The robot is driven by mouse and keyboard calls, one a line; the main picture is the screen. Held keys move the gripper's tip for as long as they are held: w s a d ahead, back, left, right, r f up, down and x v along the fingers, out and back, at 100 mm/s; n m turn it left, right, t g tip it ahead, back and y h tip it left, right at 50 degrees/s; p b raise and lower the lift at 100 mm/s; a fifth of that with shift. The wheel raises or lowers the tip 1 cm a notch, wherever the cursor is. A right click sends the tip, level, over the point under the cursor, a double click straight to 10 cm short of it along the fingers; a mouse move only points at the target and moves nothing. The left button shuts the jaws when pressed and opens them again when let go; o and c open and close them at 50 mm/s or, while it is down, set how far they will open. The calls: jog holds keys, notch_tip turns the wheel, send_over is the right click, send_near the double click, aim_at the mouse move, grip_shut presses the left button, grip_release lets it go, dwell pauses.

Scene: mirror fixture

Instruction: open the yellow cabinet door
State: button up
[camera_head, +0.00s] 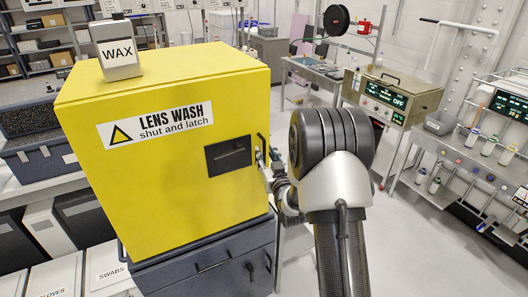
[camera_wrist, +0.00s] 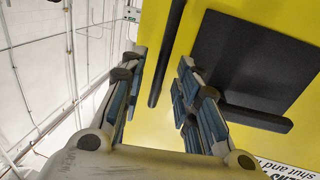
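The yellow cabinet (camera_head: 165,185) stands at the left in the head view, its labelled front door flush and apparently shut. A dark upright bar handle (camera_head: 262,146) is at the door's right edge. My gripper (camera_head: 268,168) is beside that edge, partly hidden behind my arm. In the wrist view, my gripper (camera_wrist: 160,98) is open, its two fingers apart. The dark bar handle (camera_wrist: 166,55) shows in the gap between the fingers, against the yellow door (camera_wrist: 205,12). Neither finger visibly presses on it; I cannot tell how deep it sits between them.
A dark panel (camera_head: 229,155) with a black bar is on the door, left of the handle. A dark drawer unit (camera_head: 215,262) is below. A bench device (camera_head: 392,97) stands back right; floor (camera_head: 420,245) at the right is clear.

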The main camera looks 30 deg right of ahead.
jog(key=shift+w+d, duration=0.15)
jog(key=shift+w, duration=1)
jog(key=shift+c, duration=0.4)
grip_shut()
